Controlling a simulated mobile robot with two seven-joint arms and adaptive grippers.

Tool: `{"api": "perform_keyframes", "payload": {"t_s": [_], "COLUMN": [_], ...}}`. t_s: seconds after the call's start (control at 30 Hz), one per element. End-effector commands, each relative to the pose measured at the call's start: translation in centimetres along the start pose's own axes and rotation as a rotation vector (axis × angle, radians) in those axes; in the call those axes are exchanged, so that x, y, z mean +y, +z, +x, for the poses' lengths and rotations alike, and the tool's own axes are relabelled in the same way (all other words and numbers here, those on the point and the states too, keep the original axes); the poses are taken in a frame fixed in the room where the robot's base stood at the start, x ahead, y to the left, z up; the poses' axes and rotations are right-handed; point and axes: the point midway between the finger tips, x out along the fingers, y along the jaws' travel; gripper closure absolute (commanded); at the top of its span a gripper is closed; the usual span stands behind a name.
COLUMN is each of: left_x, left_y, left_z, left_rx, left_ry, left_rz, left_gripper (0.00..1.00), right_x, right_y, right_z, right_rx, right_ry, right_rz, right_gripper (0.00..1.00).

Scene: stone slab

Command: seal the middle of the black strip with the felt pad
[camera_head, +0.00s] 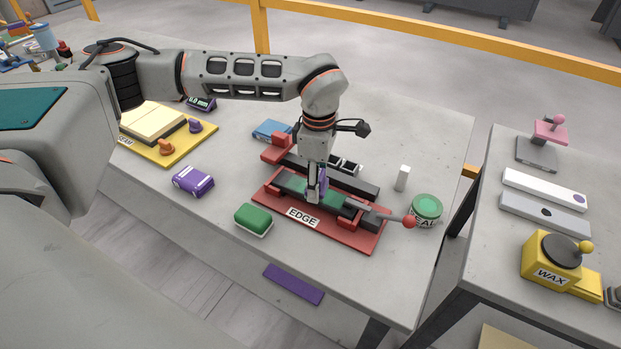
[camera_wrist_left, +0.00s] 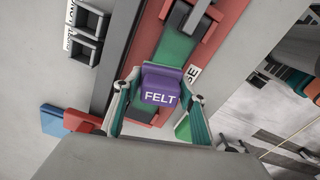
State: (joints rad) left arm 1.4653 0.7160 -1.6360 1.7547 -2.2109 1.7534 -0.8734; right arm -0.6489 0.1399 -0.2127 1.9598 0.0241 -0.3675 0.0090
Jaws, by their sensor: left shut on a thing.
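My left gripper (camera_head: 318,190) points down over the red fixture labelled EDGE (camera_head: 268,204). It is shut on the purple felt pad (camera_wrist_left: 160,86), marked FELT, which sits between the fingers in the left wrist view. In the head view only a sliver of the pad (camera_head: 324,178) shows beside the fingers. A green piece (camera_head: 333,199) lies along the fixture between dark clamp blocks, directly under the gripper. It also shows in the wrist view (camera_wrist_left: 175,46). Dark bars run along the fixture, and I cannot tell which is the black strip. Contact between pad and work is unclear.
A lever with a red knob (camera_head: 409,222) sticks out right of the fixture, near a green round tin (camera_head: 427,208) and a white block (camera_head: 402,178). A green block (camera_head: 253,220) and purple block (camera_head: 193,181) lie left. A yellow WAX device (camera_head: 551,260) stands on the right table.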

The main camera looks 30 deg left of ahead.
Motion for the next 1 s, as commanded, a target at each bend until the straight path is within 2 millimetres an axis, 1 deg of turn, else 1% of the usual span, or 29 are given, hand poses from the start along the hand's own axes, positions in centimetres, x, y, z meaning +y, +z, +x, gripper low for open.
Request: {"api": "perform_keyframes", "payload": {"t_s": [0.03,0.1,0.33,0.63,0.83,1.0], "left_x": [-0.1,-0.2,-0.4,-0.9,-1.0,-0.9], "left_y": [0.5,0.8,1.5,3.6,3.8,3.3], "left_z": [0.1,0.1,0.1,0.0,0.2,0.2], "left_rx": [0.000,0.000,0.000,0.000,0.001,0.002], "left_ry": [0.000,0.000,0.000,0.000,0.000,0.000], "left_rz": [0.002,0.001,0.001,0.001,-0.001,-0.002], "left_gripper": [0.79,0.79,0.79,0.79,0.79,0.79], "right_x": [0.0,0.0,0.0,0.0,0.0,0.0], "right_y": [0.1,0.1,0.0,-0.1,0.0,-0.1], "right_z": [0.0,0.1,0.1,0.1,0.1,0.0], "right_rx": [0.000,0.000,0.002,0.004,0.004,0.004], "right_ry": [0.000,0.000,0.000,0.001,0.001,0.001], "right_rz": [0.000,0.000,0.000,0.000,0.001,0.000], "right_gripper": [0.60,0.60,0.60,0.60,0.60,0.60]}}
